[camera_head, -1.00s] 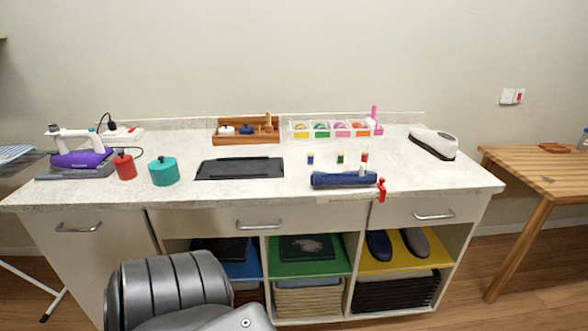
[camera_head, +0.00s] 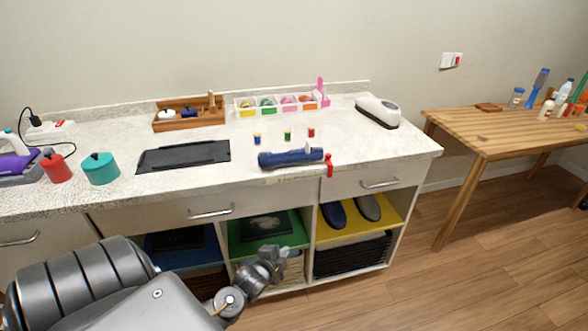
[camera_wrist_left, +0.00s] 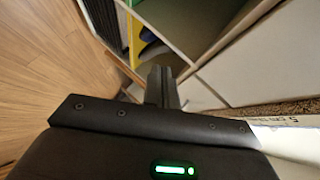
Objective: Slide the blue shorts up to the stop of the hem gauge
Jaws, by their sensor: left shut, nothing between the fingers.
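The blue shorts (camera_head: 283,159) lie as a dark blue folded bundle near the front edge of the counter. A small red piece (camera_head: 329,163) stands at their right end, at the counter edge. I cannot tell from here whether it is the stop of the hem gauge or whether the shorts touch it. In the left wrist view a pale strip with printed marks (camera_wrist_left: 288,125) lies along the counter edge. My left gripper (camera_head: 274,262) is low in front of the open shelves, below and apart from the shorts. Its fingers (camera_wrist_left: 162,84) are together and empty.
A dark mat (camera_head: 185,155) lies left of the shorts, with a teal pot (camera_head: 100,170) farther left. Small spools (camera_head: 287,134) stand behind the shorts. A white device (camera_head: 377,112) sits at the back right. Open shelves (camera_head: 360,227) and a drawer handle (camera_head: 211,213) face me.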

